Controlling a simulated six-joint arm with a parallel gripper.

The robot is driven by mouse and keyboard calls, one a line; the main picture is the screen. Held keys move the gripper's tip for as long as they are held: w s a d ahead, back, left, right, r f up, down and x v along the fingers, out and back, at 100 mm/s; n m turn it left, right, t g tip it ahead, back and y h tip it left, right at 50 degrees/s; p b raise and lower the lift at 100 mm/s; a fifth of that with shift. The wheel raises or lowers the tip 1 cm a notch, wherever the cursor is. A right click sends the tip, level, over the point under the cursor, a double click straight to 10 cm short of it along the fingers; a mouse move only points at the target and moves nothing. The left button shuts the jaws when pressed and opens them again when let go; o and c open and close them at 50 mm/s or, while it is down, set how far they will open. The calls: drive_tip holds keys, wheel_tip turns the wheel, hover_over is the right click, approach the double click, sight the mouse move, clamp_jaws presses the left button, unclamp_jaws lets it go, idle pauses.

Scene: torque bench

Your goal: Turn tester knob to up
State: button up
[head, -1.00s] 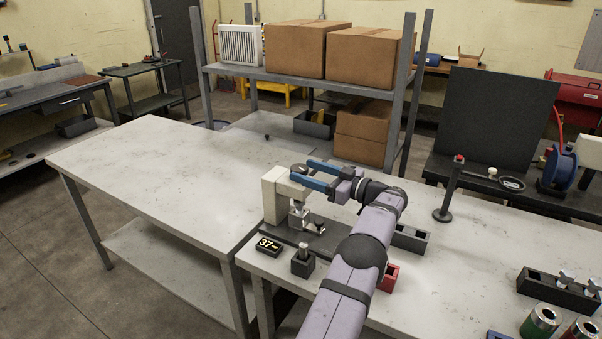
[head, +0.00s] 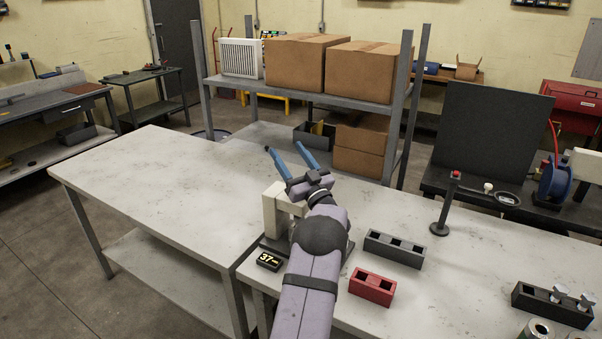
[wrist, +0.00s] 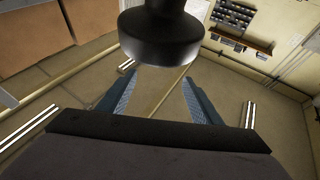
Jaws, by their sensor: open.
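The cream tester (head: 271,212) stands on the bench, partly hidden behind my arm. Its small display (head: 269,261) reads 37. I cannot make out the tester knob; my arm and wrist cover much of the tester. My gripper (head: 283,147) is open and empty, its two blue fingers spread apart, appearing above the tester in the head view and pointing away toward the shelf. In the wrist view the fingers (wrist: 158,77) have only floor between them. A dark round shape (wrist: 162,38) shows above them; I cannot tell what it is.
A grey slotted block (head: 394,249) and a red slotted block (head: 372,287) lie right of my arm. A black post (head: 444,205) stands farther right. A shelf with boxes (head: 295,62) rises behind. The left table (head: 150,180) is clear.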

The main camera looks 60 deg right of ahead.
drive_tip(key=s+a+f+m+g+h+p, duration=0.1)
drive_tip(key=f+m+g+h, duration=0.1)
drive_tip(key=f+g, duration=0.1)
drive_tip(key=s+a+f+m+g+h+p, duration=0.1)
drive_tip(key=s+a+f+m+g+h, duration=0.1)
drive_tip(key=g, duration=0.4)
drive_tip(key=s+a+f+m+g+h+p, duration=0.1)
drive_tip(key=s+f+m+g+p, duration=0.1)
drive_tip(key=f+m+g, duration=0.1)
drive_tip(key=shift+a+f+m+g+h, duration=0.15)
drive_tip(key=shift+f+m+g+h, duration=0.25)
drive_tip(key=shift+f+g, duration=0.25)
drive_tip(key=shift+p+x, duration=1.4)
drive_tip(key=shift+x, duration=1.4)
drive_tip(key=shift+p+x, duration=0.3)
drive_tip(key=shift+x, duration=0.6)
drive_tip(key=shift+c, duration=0.4)
drive_tip(key=c, duration=1)
